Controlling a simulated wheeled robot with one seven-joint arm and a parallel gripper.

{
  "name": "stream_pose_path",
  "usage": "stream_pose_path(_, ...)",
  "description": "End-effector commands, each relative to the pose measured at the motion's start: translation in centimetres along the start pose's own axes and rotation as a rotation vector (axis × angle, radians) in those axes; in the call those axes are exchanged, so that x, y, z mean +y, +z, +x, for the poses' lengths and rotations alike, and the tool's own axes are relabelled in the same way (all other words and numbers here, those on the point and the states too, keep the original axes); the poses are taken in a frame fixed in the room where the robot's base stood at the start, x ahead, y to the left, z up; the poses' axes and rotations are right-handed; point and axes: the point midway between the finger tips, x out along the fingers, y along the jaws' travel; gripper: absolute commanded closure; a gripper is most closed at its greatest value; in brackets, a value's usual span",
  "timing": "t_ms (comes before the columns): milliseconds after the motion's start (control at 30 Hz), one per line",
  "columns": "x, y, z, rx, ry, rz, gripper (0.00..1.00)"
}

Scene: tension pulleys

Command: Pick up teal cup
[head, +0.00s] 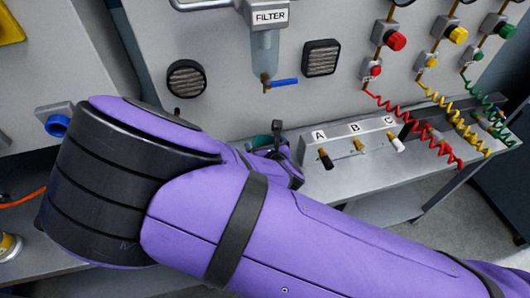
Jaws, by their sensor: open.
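The teal cup (261,142) shows only as a small teal part on the grey bench, beneath the hanging filter. My purple arm hides most of it. My gripper (278,139) is at the cup's right side in the picture, and its dark finger parts are partly hidden by my arm. The gripper is open. Whether its fingers touch the cup or stand around it cannot be told.
A filter bowl with a blue valve handle (284,84) hangs above the cup. A block with switches labelled A, B and C (356,138) stands to the right. Coiled red (420,128), yellow and green hoses lie further right. A blue fitting (57,125) is at left.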

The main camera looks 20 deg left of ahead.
Motion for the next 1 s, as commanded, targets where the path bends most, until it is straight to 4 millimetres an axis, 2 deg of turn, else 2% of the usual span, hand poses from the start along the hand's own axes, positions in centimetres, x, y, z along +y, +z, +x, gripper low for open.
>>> stream_pose_path(100,-0.03,0.00,0.74,0.000,-0.001,0.001,0.00)
stream_pose_path(333,-0.01,0.00,0.81,0.000,-0.001,0.001,0.00)
stream_pose_path(533,-0.02,0.01,0.80,0.000,-0.001,0.001,0.46)
stream_pose_path(600,-0.02,0.02,0.79,0.000,-0.001,0.001,0.53)
stream_pose_path(1000,-0.21,0.29,1.02,0.000,-0.003,0.002,0.53)
